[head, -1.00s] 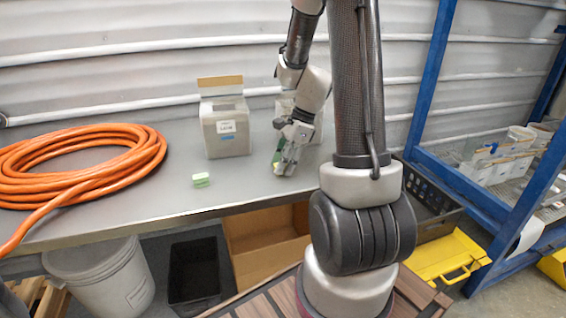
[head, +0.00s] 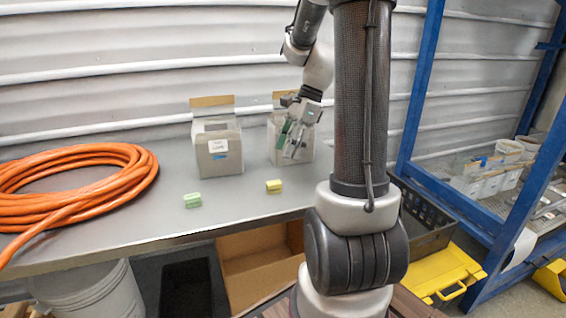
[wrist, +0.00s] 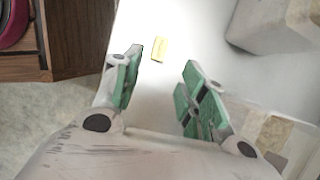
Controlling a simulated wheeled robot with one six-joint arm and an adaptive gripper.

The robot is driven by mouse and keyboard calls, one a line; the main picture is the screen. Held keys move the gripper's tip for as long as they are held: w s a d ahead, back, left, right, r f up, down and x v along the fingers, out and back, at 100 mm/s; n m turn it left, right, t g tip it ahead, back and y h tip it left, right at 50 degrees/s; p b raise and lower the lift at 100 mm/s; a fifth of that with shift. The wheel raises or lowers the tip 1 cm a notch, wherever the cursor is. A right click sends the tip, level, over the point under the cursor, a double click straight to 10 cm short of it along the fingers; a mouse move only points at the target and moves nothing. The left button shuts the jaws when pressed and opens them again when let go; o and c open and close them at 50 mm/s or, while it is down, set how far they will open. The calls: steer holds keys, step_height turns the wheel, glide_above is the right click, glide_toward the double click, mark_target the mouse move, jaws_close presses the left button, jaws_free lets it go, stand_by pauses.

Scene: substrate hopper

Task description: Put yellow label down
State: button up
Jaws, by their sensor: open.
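The yellow label (head: 274,186) is a small block lying on the grey workbench near its front edge, right of a green label (head: 193,200). My gripper (head: 294,140) is open and empty, raised above the bench behind and to the right of the yellow label, in front of a box. In the wrist view the yellow label (wrist: 158,48) lies on the bench beyond and between the green-padded fingers of my gripper (wrist: 162,88), clear of both.
A grey box (head: 218,155) with an open flap stands at the back of the bench; a second box (head: 277,150) is partly hidden by my gripper. An orange hose coil (head: 70,205) covers the left side. A blue rack (head: 412,100) stands to the right.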

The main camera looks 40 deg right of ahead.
steer(key=s+a+r+n+t+h, duration=0.1)
steer(key=s+a+r+n+h, duration=0.1)
steer(key=s+a+r+n, duration=0.2)
steer(key=s+a+r+n+t+h, duration=0.2)
steer(key=s+a+r+n, duration=0.2)
steer(key=s+n, duration=0.7)
steer(key=n, duration=0.6)
steer(key=shift+s, duration=0.15)
